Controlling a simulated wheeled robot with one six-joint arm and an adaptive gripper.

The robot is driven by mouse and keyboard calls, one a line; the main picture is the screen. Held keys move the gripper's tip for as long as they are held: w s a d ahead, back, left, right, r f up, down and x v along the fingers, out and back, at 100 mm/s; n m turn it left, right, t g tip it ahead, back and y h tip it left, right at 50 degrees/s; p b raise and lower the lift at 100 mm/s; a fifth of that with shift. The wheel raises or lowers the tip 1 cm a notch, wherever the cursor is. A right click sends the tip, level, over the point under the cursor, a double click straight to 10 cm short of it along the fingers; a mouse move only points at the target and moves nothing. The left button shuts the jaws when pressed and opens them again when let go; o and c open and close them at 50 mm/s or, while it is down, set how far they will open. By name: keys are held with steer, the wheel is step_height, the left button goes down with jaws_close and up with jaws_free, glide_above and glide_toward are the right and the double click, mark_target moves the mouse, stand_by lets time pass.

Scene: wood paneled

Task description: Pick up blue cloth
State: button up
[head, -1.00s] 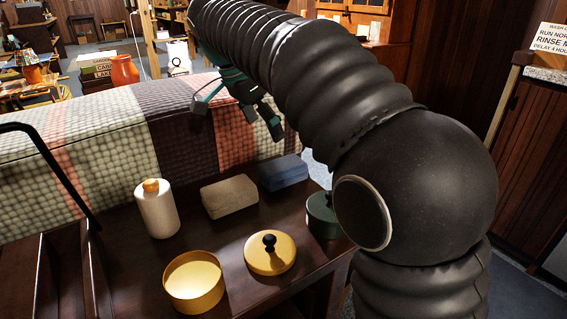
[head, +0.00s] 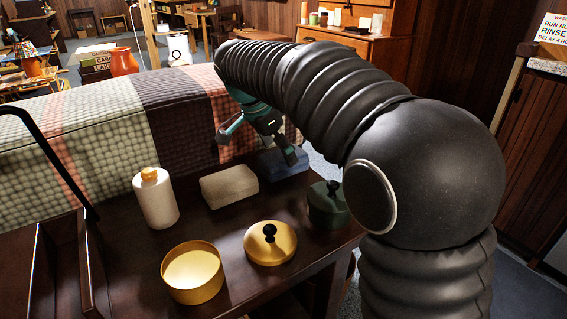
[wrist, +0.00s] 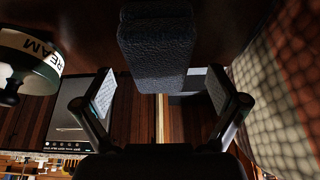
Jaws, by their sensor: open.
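The blue cloth (head: 282,163) is a folded block lying flat on the dark wooden table, at its far right part in the head view. My gripper (head: 258,146) is just above and beside it, partly hiding it. In the wrist view the blue cloth (wrist: 157,45) shows at the top middle, ahead of the fingers. My gripper (wrist: 165,95) has its two fingers spread wide with nothing between them. The cloth appears apart from the fingers.
A beige folded cloth (head: 229,186) lies left of the blue one. A green lidded pot (head: 328,208) stands close on the right. A white bottle (head: 155,200), a yellow bowl (head: 193,274) and a yellow lid (head: 270,243) are nearer. A blanket-covered couch (head: 110,135) runs behind.

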mark_target(281, 154)
steer(key=shift+x, duration=1.5)
steer(key=shift+d+r, duration=0.1)
steer(key=shift+f, duration=0.25)
steer(key=shift+c, duration=0.3)
steer(key=c, duration=1.2)
